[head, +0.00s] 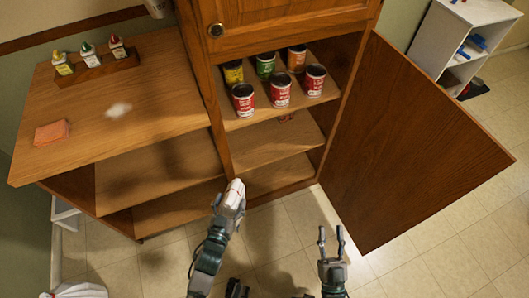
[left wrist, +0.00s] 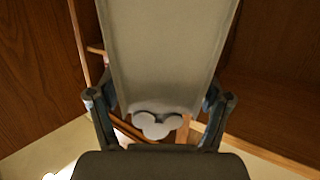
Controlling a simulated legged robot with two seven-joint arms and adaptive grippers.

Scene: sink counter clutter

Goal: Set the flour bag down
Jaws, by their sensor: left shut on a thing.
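The flour bag (head: 233,194) is a pale, off-white packet at the front of the open cabinet, by its lower shelves. My left gripper (head: 226,208) is shut on it. In the left wrist view the flour bag (left wrist: 165,55) is a broad pale panel between the two fingers, with a lobed white patch at its lower end. I cannot tell whether its far end touches a shelf. My right gripper (head: 331,238) is open and empty, over the floor in front of the cabinet.
Several cans (head: 281,88) stand on the upper cabinet shelf. The lower shelf (head: 262,150) looks mostly bare, with a small red thing near its back. The open door (head: 410,150) bounds the right. The left counter (head: 150,85) holds bottles and a sponge (head: 52,132).

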